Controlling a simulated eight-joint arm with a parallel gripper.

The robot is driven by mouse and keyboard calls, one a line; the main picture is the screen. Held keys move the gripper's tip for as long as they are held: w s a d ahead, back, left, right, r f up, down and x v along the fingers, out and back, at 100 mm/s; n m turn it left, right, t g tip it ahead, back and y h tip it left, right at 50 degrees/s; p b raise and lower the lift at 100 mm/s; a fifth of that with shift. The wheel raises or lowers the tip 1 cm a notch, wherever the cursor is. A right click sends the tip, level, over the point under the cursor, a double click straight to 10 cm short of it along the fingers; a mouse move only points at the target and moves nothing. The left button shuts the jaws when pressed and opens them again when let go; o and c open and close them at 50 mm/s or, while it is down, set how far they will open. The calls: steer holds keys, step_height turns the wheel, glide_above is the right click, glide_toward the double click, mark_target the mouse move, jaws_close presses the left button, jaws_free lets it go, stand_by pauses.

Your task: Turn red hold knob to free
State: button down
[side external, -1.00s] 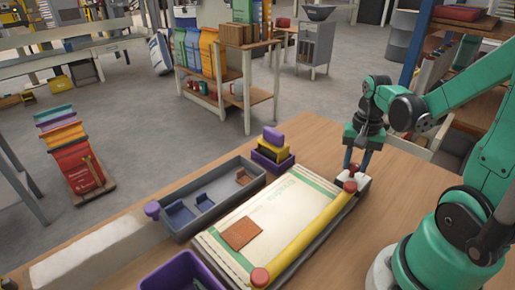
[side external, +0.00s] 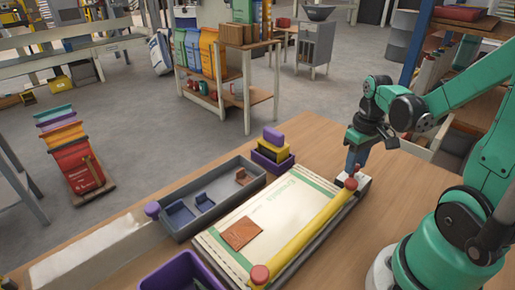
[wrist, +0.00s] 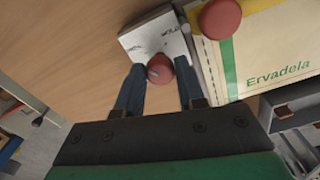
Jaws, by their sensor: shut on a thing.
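The red hold knob (wrist: 159,69) sits on a small white plate (wrist: 146,40) with dark lettering, partly legible. A grey mark shows on the knob's left side. My gripper (wrist: 158,82) has one blue finger on each side of the knob and is shut on it. In the side view my gripper (side external: 355,168) points down at the far end of the yellow bar (side external: 310,229), and its fingers partly hide the knob (side external: 356,169). A second red knob (side external: 351,184) tops the bar's far end, close beside my fingers; it also shows in the wrist view (wrist: 219,18).
A cream sack (side external: 285,200) lies flat beside the bar with a brown patch (side external: 242,234) on it. A grey tray (side external: 185,232), a purple bin (side external: 165,283) and small stacked boxes (side external: 273,153) stand around it. Bare table (side external: 400,180) lies right of my gripper.

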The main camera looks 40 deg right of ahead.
steer(key=shift+n, duration=0.5)
steer(key=c, duration=0.5)
jaws_free()
steer(key=shift+c, duration=0.2)
steer(key=shift+r, duration=2.8)
steer(key=w+a+r+n+t, duration=0.1)
steer(key=w+a+t, duration=0.2)
steer(key=a, duration=0.4)
steer(key=w+a+r+t, duration=0.1)
steer(key=a+t, duration=0.3)
steer(key=a, duration=0.4)
steer(key=shift+w+r+n, duration=0.4)
steer(key=shift+w, duration=0.5)
